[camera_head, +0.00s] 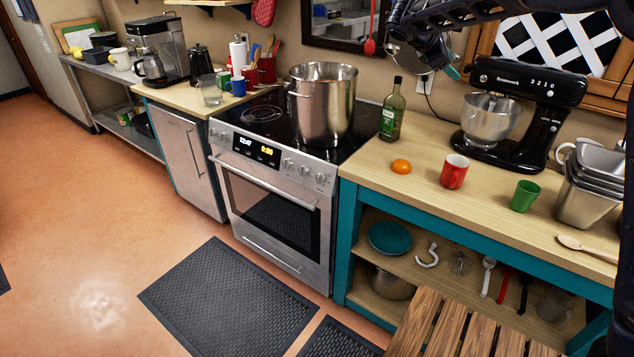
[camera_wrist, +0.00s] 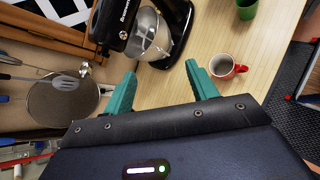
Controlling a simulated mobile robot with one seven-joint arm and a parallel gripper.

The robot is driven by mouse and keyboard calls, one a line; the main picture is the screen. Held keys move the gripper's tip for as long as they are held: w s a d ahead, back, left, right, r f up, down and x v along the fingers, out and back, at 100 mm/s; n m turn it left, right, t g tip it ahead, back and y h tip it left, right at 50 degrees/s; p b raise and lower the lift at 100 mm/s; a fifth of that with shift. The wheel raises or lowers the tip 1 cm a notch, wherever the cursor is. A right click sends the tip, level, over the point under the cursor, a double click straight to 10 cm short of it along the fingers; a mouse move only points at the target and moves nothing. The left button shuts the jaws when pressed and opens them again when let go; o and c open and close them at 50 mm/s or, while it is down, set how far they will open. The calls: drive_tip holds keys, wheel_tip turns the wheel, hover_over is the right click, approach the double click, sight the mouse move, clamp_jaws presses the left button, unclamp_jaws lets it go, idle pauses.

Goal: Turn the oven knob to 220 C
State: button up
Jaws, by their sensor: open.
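The stainless oven (camera_head: 270,200) stands left of the wooden counter, with a dark door window. Its front panel carries a lit display (camera_head: 257,150) and several round metal knobs (camera_head: 304,171) to the right of it. The knob markings are too small to read, so I cannot tell any setting. My gripper (camera_wrist: 161,76) is open and empty, with teal fingers spread apart. In the head view one teal fingertip (camera_head: 453,72) shows high at the upper right, above the counter and well away from the knobs. The wrist view does not show the oven knobs.
A large steel pot (camera_head: 322,110) stands on the cooktop. On the counter are a green bottle (camera_head: 393,112), an orange (camera_head: 401,166), a red mug (camera_head: 454,172), a green cup (camera_head: 524,196) and a black mixer (camera_head: 525,95). The floor mat (camera_head: 230,300) before the oven is clear.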

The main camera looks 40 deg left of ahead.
drive_tip(key=s+a+f+n+t, duration=0.1)
drive_tip(key=s+a+n+t, duration=0.1)
drive_tip(key=s+a, duration=0.35)
drive_tip(key=s+a+f+n+t+y, duration=0.1)
drive_tip(key=s+a+n, duration=0.15)
drive_tip(key=a, duration=0.65)
drive_tip(key=s+a+n+t, duration=0.2)
drive_tip(key=s+a, duration=0.2)
drive_tip(key=a, duration=0.4)
drive_tip(key=s+a+f+n+t+y, duration=0.3)
drive_tip(key=s+a+n, duration=0.1)
drive_tip(key=s+a, duration=1.05)
approach(317, 180)
drive_tip(key=w, duration=0.6)
drive_tip(key=w+d, duration=0.1)
drive_tip(key=w, duration=0.2)
drive_tip(key=shift+w+f, duration=0.1)
drive_tip(key=c, duration=1)
